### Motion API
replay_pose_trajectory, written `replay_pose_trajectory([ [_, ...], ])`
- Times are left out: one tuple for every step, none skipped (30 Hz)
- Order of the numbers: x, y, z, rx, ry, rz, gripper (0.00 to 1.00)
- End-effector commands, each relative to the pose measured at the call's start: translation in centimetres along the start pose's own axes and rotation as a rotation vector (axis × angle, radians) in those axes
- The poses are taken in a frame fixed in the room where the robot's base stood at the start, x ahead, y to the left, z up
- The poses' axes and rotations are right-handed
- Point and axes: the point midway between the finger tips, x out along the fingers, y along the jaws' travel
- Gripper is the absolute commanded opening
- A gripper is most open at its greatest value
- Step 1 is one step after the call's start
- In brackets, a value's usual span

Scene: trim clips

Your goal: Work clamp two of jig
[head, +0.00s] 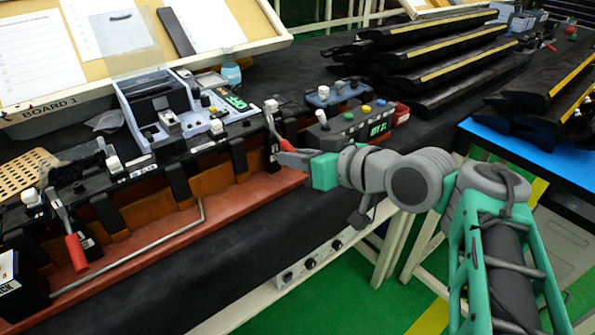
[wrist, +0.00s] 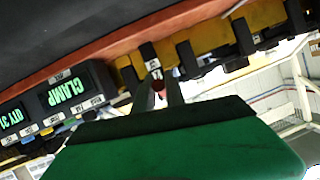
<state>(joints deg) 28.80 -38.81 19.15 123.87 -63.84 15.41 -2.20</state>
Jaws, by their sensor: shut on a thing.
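The jig is a long black fixture on a red-brown base (head: 215,213), with black blocks along an orange-brown strip. A toggle clamp (head: 271,112) with a red handle stands at its right end. My gripper (head: 284,151) is at that clamp and shut on its red handle, which is mostly hidden by the fingers. In the wrist view my gripper (wrist: 158,92) closes around a small red part of the handle (wrist: 158,84). A second clamp at the left end has a red handle (head: 76,253) pointing down toward the front.
Dark trim parts (head: 430,55) are stacked at the back right. A blue-topped table (head: 530,150) is on the right.

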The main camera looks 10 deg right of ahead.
Motion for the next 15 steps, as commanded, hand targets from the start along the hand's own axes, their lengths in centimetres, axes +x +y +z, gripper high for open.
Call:
replay_pose_trajectory([
  [0.27,0.15,0.65,-0.002,0.015,-0.002,0.00],
  [0.30,0.13,0.63,-0.003,0.024,-0.004,0.00],
  [0.32,0.12,0.61,-0.004,0.034,-0.006,0.00],
  [0.34,0.12,0.61,-0.005,0.040,-0.007,0.00],
  [0.35,0.12,0.59,-0.006,0.045,-0.008,0.00],
  [0.36,0.12,0.55,-0.006,0.052,-0.009,0.00],
  [0.36,0.13,0.52,-0.006,0.055,-0.009,0.00],
  [0.36,0.12,0.49,-0.007,0.058,-0.010,0.00],
  [0.36,0.12,0.46,-0.007,0.061,-0.010,0.00],
  [0.36,0.12,0.45,-0.007,0.062,-0.010,0.00],
  [0.35,0.12,0.43,-0.007,0.063,-0.011,0.00],
  [0.35,0.11,0.41,-0.007,0.063,-0.011,0.00],
  [0.34,0.11,0.40,-0.007,0.063,-0.011,0.00],
  [0.34,0.11,0.39,-0.007,0.063,-0.011,0.00],
  [0.34,0.11,0.39,-0.007,0.063,-0.011,0.00],
])
